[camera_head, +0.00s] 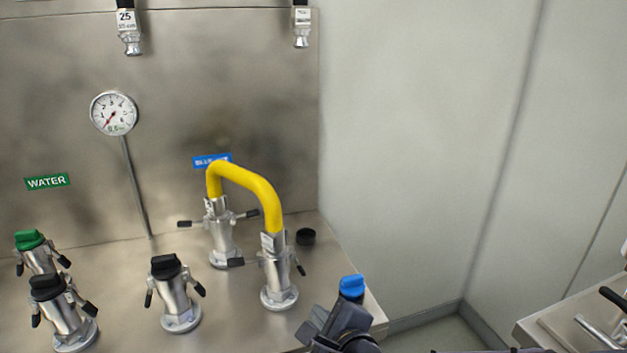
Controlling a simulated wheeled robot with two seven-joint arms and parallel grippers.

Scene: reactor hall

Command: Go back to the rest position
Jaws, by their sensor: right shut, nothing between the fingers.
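My right gripper (328,319) is dark grey and shows at the bottom centre, by the front right edge of the steel bench. It is shut with nothing in it. A blue cap (352,286) shows just above and behind it; what is under the cap is hidden by the gripper, and I cannot tell whether they touch. My left gripper is out of view.
A yellow hose (246,178) bridges two steel couplings with side levers on the steel bench (225,308). A loose black cap (306,237) lies right of them. Black-capped (165,266) and green-capped (30,239) fittings stand left. Another bench (560,318) is at lower right.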

